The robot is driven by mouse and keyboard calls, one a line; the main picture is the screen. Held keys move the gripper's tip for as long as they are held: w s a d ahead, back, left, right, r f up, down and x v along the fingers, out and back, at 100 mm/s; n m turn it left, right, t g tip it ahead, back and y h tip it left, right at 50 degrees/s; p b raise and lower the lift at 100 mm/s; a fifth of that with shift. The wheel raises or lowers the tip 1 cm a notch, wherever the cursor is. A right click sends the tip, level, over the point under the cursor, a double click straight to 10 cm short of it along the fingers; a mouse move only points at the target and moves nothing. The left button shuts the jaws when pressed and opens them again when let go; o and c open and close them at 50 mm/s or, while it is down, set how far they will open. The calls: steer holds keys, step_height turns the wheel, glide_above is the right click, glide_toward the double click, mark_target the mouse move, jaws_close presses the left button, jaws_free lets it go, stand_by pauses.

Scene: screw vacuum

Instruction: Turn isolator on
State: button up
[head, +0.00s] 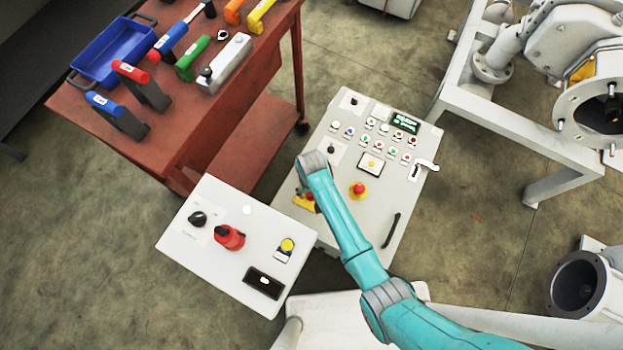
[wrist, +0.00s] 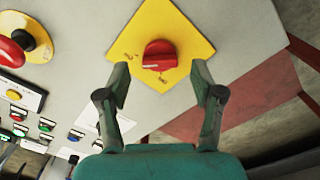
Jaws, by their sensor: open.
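The isolator is a red rotary knob (wrist: 160,55) on a yellow square plate (wrist: 190,30), on a light grey panel. In the head view the yellow plate (head: 303,204) shows only in part beside my arm. My gripper (wrist: 160,72) is open and empty. In the wrist view its two fingertips stand to either side of the knob's near edge, with the knob centred between them. I cannot tell how much gap is left in depth. The gripper itself is hidden by my arm in the head view.
The control panel (head: 402,187) also carries a red emergency button (head: 358,189), small buttons and a display (head: 405,122). A second box (head: 205,262) with a black knob and a red switch stands at the left. A red tool bench (head: 190,125) stands behind, and white pump framing (head: 495,135) at right.

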step_height(320, 180, up, 10)
steer(key=shift+f, duration=0.15)
stand_by(0.7)
steer(key=s+d+f+m+t+y, duration=0.1)
steer(key=s+d+t, duration=0.2)
steer(key=s+d, duration=0.35)
steer(key=s+d+t, duration=0.4)
steer(key=s, duration=0.6)
steer(key=s+d+r+t, duration=0.1)
steer(key=s+r+t, duration=0.1)
steer(key=s+r, duration=0.3)
steer(key=s+d+r+t, duration=0.2)
steer(key=s+r, duration=0.3)
steer(key=r, duration=0.9)
steer(key=s+d+r+m+t+h, duration=0.1)
steer(key=s+r+t, duration=0.3)
steer(key=r, duration=0.6)
steer(key=shift+s+d, duration=0.3)
steer(key=shift+s, duration=0.5)
